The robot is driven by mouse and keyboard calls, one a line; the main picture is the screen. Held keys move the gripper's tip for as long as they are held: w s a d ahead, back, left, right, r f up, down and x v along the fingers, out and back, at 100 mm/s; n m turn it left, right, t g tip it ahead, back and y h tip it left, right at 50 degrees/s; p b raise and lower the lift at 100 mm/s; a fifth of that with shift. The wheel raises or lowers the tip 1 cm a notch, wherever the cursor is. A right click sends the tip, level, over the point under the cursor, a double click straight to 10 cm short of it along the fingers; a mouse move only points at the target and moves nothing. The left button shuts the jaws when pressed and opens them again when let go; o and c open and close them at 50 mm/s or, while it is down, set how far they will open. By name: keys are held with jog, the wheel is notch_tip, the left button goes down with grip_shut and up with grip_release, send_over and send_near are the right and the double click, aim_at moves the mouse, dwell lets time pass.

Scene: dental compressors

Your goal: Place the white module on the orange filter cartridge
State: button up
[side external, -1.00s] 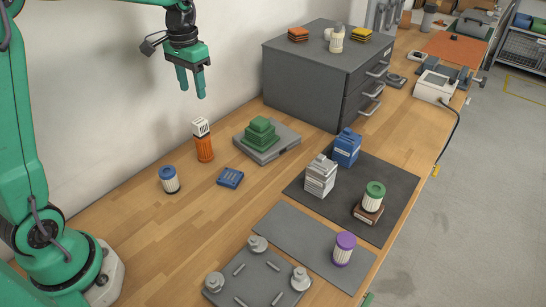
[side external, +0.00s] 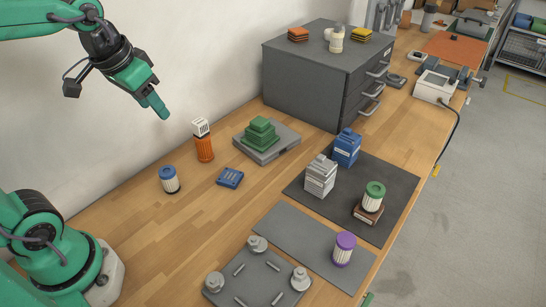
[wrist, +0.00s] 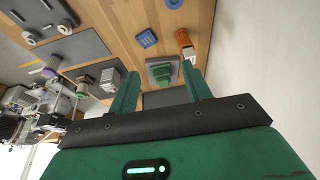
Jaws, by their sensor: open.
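The white module (side external: 201,127) sits on top of the upright orange filter cartridge (side external: 204,148), which stands on the wooden table near the wall. In the wrist view the orange cartridge (wrist: 183,38) shows at upper right, with the white module (wrist: 189,52) at its end, just beyond my right finger. My gripper (side external: 156,106) is up and to the left of the module, tilted and apart from it. In the wrist view its two green fingers (wrist: 160,90) are spread with nothing held between them.
A blue-capped filter (side external: 169,180) and a blue module (side external: 230,178) stand nearby. Green blocks (side external: 260,132) rest on a grey plate (side external: 283,147) to the right. A grey drawer cabinet (side external: 310,85) stands behind.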

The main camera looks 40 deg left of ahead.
jog(key=s+d+f+t, duration=0.1)
jog(key=s+f, duration=0.1)
jog(key=s, duration=0.3)
jog(key=shift+s+d+t, duration=0.25)
jog(key=shift+t, duration=0.05)
dwell(1.0)
